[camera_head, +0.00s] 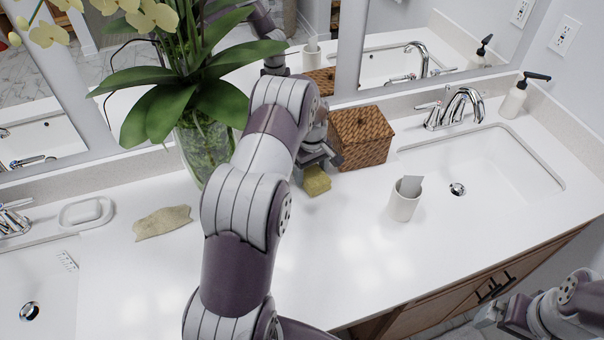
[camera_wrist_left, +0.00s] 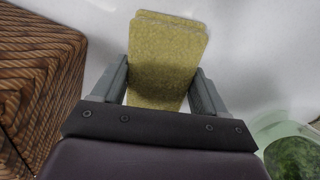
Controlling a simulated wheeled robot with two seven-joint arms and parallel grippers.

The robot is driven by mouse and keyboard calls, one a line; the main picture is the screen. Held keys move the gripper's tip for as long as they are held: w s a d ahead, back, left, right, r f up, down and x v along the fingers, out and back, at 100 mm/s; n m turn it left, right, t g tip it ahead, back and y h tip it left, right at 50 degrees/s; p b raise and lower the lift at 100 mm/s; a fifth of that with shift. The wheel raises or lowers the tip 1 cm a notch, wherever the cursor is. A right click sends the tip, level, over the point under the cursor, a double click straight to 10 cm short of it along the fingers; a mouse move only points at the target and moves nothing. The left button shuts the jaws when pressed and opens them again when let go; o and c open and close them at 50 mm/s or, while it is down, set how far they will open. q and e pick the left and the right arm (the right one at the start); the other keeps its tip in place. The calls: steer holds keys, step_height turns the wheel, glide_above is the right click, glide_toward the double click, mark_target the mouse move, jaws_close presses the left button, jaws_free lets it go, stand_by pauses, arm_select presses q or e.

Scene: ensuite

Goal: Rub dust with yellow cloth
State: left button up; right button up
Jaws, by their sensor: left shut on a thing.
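My left gripper (camera_head: 320,166) is shut on the yellow cloth (camera_head: 317,181), a folded, sponge-like pad at the back middle of the white counter. In the left wrist view the yellow cloth (camera_wrist_left: 165,62) sits between the two fingers of my left gripper (camera_wrist_left: 164,88). Whether it touches the counter I cannot tell. A flat, irregular beige patch (camera_head: 162,222) lies on the counter to the left of my arm; it may be the dust. My right gripper (camera_head: 490,314) is at the lower right edge, off the counter and partly cut off; its jaws are unclear.
A brown woven box (camera_head: 361,138) stands close beside my left gripper. A glass vase (camera_head: 203,146) with an orchid stands left of it. A white cup (camera_head: 404,202), sink basins (camera_head: 485,165), a soap dish (camera_head: 86,213) and a soap bottle (camera_head: 515,100) are around. The front middle counter is clear.

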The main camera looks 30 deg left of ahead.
arm_select(q)
steer(key=shift+w+d+b, duration=0.3)
steer(key=shift+w+d, duration=0.8)
steer(key=shift+w, duration=0.25)
steer(key=shift+w+d+r, duration=0.1)
steer(key=shift+r, duration=0.1)
steer(key=shift+s+a+f+p, duration=0.1)
steer(key=shift+s+a+p, duration=0.2)
steer(key=shift+s+a, duration=0.5)
steer(key=shift+s+a+f+p, duration=0.1)
steer(key=shift+s+a+p, duration=0.35)
steer(key=shift+s, duration=0.5)
steer(key=shift+s+a+f+p, duration=0.1)
steer(key=shift+s+a+p, duration=0.1)
steer(key=shift+s+a, duration=0.65)
steer(key=shift+s+a+f, duration=0.1)
steer(key=shift+s+a, duration=0.1)
steer(key=shift+s, duration=0.3)
steer(key=shift+s+a+p, duration=0.55)
steer(key=shift+s+a, duration=0.4)
steer(key=shift+s, duration=0.3)
steer(key=shift+s+a, duration=0.2)
step_height(320, 180, up, 6)
steer(key=p, duration=0.4)
steer(key=shift+w, duration=0.15)
